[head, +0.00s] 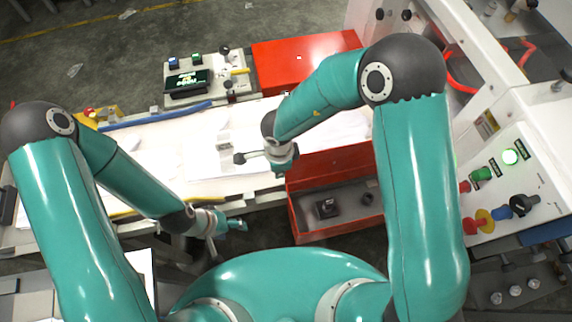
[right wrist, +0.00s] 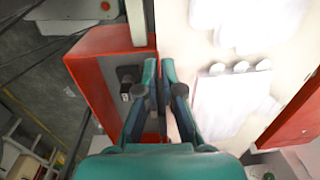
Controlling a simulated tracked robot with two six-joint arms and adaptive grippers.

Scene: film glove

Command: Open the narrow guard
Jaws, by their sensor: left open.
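Two red housings stand on either side of the white work surface; I cannot tell which is the narrow guard. The far red cover (head: 305,60) looks closed and flat on top. The near red box (head: 330,163) is open at the top and shows a grey inside with dark parts. It also shows in the right wrist view (right wrist: 92,55). My right gripper (head: 284,161) is above the near box's upper left edge; its fingers (right wrist: 159,68) are together, with nothing clearly held. My left gripper (head: 234,224) is open and empty, left of the near box.
A control box with a lit display (head: 187,80) stands left of the far cover. A white machine panel with coloured buttons (head: 510,185) is at the right. White gloves or sheets lie on the work surface (head: 165,165). A blue bar runs along its far edge.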

